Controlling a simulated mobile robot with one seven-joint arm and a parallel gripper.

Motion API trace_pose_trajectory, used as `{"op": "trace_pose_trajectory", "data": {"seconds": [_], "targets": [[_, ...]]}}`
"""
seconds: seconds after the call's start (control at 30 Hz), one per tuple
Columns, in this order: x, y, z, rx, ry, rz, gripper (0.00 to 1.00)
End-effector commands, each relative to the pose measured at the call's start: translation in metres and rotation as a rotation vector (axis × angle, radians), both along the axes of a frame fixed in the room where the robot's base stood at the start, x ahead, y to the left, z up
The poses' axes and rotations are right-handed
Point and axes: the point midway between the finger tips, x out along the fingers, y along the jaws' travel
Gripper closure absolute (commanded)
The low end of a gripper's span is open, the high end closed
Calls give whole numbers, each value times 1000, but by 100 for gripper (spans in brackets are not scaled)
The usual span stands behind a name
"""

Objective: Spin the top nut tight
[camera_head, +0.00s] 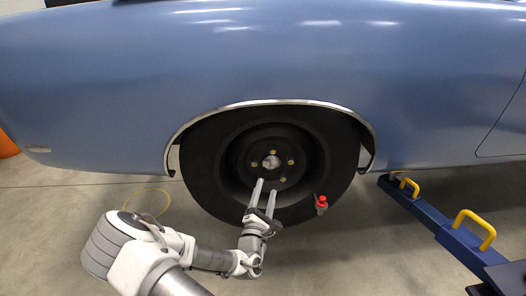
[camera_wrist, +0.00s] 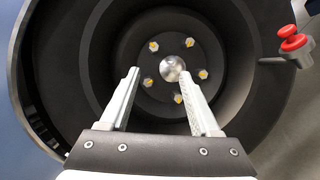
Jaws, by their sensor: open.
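The top nut (camera_head: 273,152) is just above the hub (camera_head: 271,162). In the wrist view, which is turned, the upper-left nut (camera_wrist: 153,46) appears to be that one. My gripper (camera_head: 266,186) is in front of the lower wheel, its fingers pointing up at the hub. In the wrist view my gripper (camera_wrist: 159,72) is open and empty. Its right fingertip overlaps the hub's edge; I cannot tell the depth between them.
A blue lift arm (camera_head: 436,221) with yellow handles lies at right. A yellow loop (camera_head: 150,190) lies on the floor at left. The wheel arch surrounds the tyre's top.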

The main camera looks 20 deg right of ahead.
Motion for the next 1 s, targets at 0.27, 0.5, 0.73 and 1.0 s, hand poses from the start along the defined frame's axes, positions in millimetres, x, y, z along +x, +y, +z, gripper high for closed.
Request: {"op": "trace_pose_trajectory", "data": {"seconds": [0.27,0.5,0.73,1.0], "targets": [[10,-3,4,-74,-10,11,37],[48,-29,17,-72,-11,9,37],[90,-55,31,-71,-11,10,37],[128,-78,43,-69,-8,12,37]]}}
